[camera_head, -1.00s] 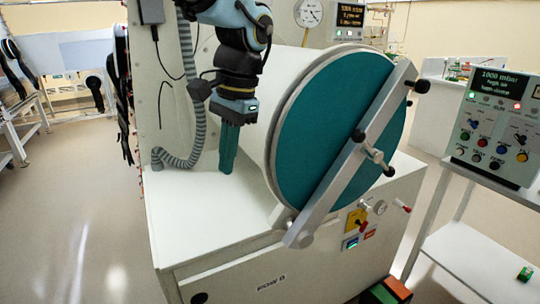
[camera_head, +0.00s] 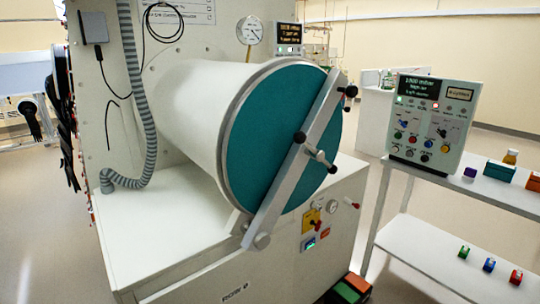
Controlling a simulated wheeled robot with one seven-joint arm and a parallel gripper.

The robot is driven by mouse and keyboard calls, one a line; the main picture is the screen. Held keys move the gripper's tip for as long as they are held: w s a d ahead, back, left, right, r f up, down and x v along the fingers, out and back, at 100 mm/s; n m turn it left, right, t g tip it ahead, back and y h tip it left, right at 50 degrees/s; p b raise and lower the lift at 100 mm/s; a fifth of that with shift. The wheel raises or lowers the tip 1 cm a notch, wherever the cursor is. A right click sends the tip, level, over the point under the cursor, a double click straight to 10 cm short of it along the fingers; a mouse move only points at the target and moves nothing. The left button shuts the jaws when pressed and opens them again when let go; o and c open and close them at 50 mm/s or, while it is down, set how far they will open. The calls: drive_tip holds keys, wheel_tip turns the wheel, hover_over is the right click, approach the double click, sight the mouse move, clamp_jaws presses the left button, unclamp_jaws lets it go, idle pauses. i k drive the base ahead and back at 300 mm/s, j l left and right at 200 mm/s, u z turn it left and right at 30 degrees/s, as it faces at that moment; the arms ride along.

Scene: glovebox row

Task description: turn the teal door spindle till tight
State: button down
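The teal door (camera_head: 285,130) is a round disc closing the end of a white cylindrical chamber (camera_head: 190,105). A grey bar (camera_head: 283,190) crosses its face diagonally, from low centre to upper right. The spindle (camera_head: 316,154) sits near the bar's middle, with a cross handle that has dark knobs at its ends. Another dark knob is at the bar's upper end (camera_head: 350,91). The door looks seated against the chamber rim; how tight the spindle is cannot be told. My gripper is not in view.
A white cabinet (camera_head: 165,225) carries the chamber, with a yellow-and-red switch (camera_head: 310,220) below the door. A control panel (camera_head: 430,120) stands on a white shelf unit (camera_head: 430,258) at right, holding small coloured items. A grey hose (camera_head: 143,90) hangs at left. Floor shows between cabinet and shelf.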

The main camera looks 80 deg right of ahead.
sight(299, 137)
drive_tip(key=k+l+z, duration=0.1)
drive_tip(key=k+l, duration=0.25)
drive_tip(key=l, duration=0.3)
drive_tip(key=k+l+z, duration=0.15)
drive_tip(key=l, duration=0.2)
drive_tip(key=k+l, duration=0.15)
drive_tip(key=l, duration=0.2)
drive_tip(key=z, duration=0.05)
